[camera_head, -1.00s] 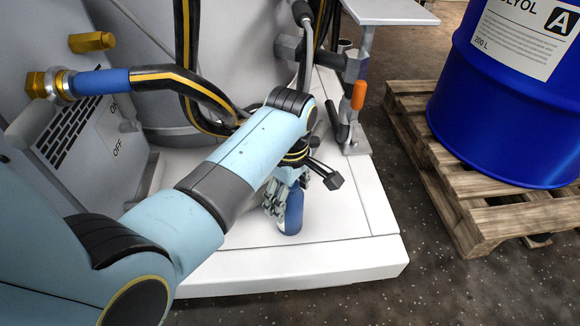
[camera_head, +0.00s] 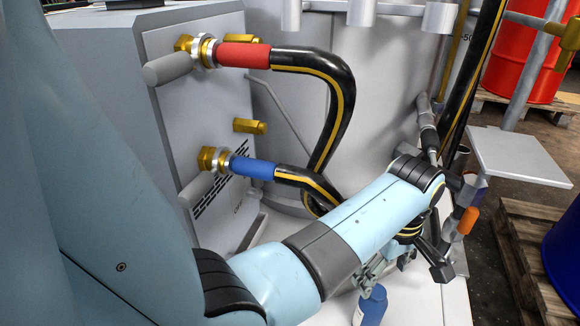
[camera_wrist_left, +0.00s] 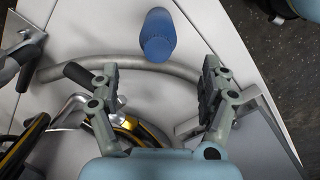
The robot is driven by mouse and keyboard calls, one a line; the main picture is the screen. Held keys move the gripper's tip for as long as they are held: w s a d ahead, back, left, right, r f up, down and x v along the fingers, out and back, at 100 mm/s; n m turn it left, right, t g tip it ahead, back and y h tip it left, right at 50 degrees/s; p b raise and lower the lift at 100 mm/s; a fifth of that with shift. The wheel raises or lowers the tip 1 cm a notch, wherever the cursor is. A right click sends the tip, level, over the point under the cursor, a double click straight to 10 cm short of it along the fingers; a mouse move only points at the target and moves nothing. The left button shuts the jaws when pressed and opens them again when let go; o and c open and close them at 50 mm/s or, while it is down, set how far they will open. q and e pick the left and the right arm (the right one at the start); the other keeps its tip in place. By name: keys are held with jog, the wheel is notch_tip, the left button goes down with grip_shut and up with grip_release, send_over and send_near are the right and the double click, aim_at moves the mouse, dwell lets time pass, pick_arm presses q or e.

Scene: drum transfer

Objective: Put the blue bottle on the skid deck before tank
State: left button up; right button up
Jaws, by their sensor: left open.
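The blue bottle (camera_head: 372,306) stands on the white skid deck (camera_head: 430,302) in front of the pale grey tank (camera_head: 385,110). In the wrist view the bottle (camera_wrist_left: 158,36) shows at the top centre, on the deck (camera_wrist_left: 100,25). My left gripper (camera_head: 374,275) is just above the bottle in the head view, partly hidden by my arm. In the wrist view my left gripper (camera_wrist_left: 160,68) has its two fingers spread wide with nothing between them, and the bottle lies beyond the fingertips. My right gripper does not show.
A red-sleeved hose (camera_head: 320,75) and a blue-sleeved hose (camera_head: 280,175) run from the grey cabinet (camera_head: 90,60) beside my arm. A grey platform (camera_head: 520,155) stands right of the tank. A wooden pallet (camera_head: 535,235) and a blue drum (camera_head: 565,250) are at the right edge.

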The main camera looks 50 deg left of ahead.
pick_arm(q)
jog(key=s+a+f+m, duration=0.1)
jog(key=s+a+m, duration=0.2)
jog(key=s, duration=0.6)
jog(key=s+a+m+t, duration=0.1)
jog(key=s+a+m, duration=0.2)
jog(key=s+m, duration=0.4)
jog(key=s+a+f+m, duration=0.1)
jog(key=s+a+m, duration=0.2)
jog(key=s+m, duration=0.3)
jog(key=s, duration=0.5)
jog(key=shift+s+f+y, duration=0.3)
jog(key=shift+f+y, duration=0.05)
jog(key=shift+y, duration=0.05)
jog(key=shift+a, duration=0.1)
